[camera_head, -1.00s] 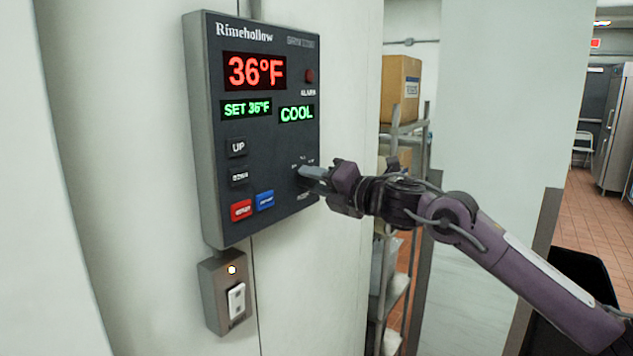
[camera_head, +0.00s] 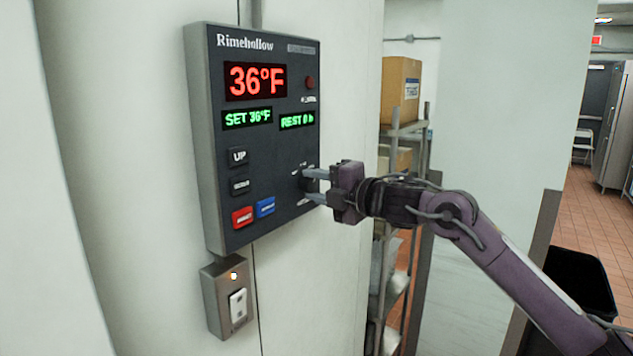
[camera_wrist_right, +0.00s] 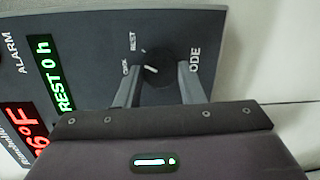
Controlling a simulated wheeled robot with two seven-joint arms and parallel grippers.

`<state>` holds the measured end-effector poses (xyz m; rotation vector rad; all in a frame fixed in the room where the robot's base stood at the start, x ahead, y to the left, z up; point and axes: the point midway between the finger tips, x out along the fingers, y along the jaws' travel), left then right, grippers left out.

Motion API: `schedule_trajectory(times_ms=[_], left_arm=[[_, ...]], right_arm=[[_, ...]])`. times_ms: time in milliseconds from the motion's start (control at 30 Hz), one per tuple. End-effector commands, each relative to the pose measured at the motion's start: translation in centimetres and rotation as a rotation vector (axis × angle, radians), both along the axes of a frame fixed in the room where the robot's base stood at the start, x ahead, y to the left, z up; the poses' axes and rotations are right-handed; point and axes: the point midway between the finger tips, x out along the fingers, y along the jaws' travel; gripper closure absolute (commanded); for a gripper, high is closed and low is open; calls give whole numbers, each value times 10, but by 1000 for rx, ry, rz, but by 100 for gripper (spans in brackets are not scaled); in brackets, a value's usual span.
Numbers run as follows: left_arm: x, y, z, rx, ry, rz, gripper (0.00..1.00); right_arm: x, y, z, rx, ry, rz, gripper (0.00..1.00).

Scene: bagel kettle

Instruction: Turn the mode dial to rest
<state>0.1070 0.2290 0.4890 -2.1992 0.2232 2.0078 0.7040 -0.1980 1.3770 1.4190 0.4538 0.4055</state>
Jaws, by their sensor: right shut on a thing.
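The mode dial (camera_wrist_right: 153,68) is a dark round knob with a white mark, on the right side of the dark control panel (camera_head: 213,135). Labels around it are partly readable in the right wrist view. The mode display (camera_head: 297,121) reads "REST 0 h" in green, and it also shows in the right wrist view (camera_wrist_right: 65,75). My right gripper (camera_head: 309,185) is at the panel, one finger above the other, shut on the dial, which its fingers mostly hide in the head view. My left gripper is not in view.
A red display (camera_head: 256,81) reads 36°F. UP (camera_head: 238,156) and other buttons, one red (camera_head: 242,217) and one blue (camera_head: 265,207), sit left of the dial. A switch box (camera_head: 215,300) is below the panel. Shelves with a cardboard box (camera_head: 398,90) stand behind on the right.

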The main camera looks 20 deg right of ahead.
Motion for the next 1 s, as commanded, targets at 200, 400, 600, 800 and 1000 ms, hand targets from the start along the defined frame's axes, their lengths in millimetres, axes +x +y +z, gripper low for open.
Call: schedule_trajectory(times_ms=[200,400,600,800,1000], left_arm=[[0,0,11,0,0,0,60],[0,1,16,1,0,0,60],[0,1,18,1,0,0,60],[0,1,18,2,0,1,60],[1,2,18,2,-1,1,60]], right_arm=[[0,0,1,118,97,0,88],[1,-1,1,190,153,-1,88],[1,-1,0,227,181,0,88],[1,-1,-1,236,189,-1,88],[1,-1,-1,235,189,-1,88]])
